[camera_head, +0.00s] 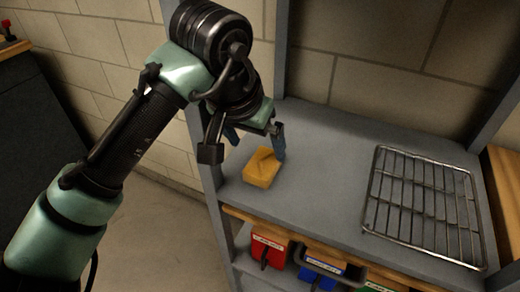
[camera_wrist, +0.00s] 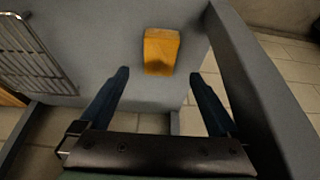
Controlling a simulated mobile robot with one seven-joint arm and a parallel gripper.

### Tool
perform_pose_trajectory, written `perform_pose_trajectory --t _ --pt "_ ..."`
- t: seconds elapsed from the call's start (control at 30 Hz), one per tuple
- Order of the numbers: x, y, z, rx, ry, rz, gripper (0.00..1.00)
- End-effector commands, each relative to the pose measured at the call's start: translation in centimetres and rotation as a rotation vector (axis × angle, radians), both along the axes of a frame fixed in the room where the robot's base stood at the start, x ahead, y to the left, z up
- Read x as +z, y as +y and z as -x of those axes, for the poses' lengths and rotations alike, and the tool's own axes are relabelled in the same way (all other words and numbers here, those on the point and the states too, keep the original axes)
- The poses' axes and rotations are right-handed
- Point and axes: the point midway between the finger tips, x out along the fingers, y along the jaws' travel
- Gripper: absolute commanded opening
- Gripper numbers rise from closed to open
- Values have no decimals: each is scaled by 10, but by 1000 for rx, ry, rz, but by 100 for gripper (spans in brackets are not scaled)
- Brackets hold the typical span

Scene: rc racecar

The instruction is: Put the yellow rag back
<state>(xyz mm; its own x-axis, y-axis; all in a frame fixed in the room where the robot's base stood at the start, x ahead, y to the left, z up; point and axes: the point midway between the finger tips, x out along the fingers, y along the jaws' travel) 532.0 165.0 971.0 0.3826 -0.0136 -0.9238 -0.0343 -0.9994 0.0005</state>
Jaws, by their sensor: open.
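The yellow rag (camera_head: 262,168) is a folded orange-yellow block lying on the left part of the grey shelf (camera_head: 325,190). It also shows in the wrist view (camera_wrist: 161,51), ahead of and between the fingertips. My gripper (camera_head: 256,145) is just above and beside the rag, pointing down at the shelf. In the wrist view its two dark blue fingers (camera_wrist: 158,75) are spread apart with nothing between them but shelf and the near end of the rag. I cannot tell whether a finger touches the rag.
A metal wire rack (camera_head: 424,205) lies on the right of the shelf. Grey uprights (camera_head: 281,50) stand at the shelf's corners. Red (camera_head: 268,251) and blue (camera_head: 320,272) bins sit below the shelf's front edge. The shelf middle is clear.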

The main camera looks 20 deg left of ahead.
Motion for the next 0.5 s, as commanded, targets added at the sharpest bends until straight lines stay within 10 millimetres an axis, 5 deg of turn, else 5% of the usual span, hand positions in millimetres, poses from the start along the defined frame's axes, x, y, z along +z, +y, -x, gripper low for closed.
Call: perform_pose_trajectory --t 0.2,0.5 --pt "38 0 15 -1 -2 0 97" --pt "50 0 21 0 1 0 97"
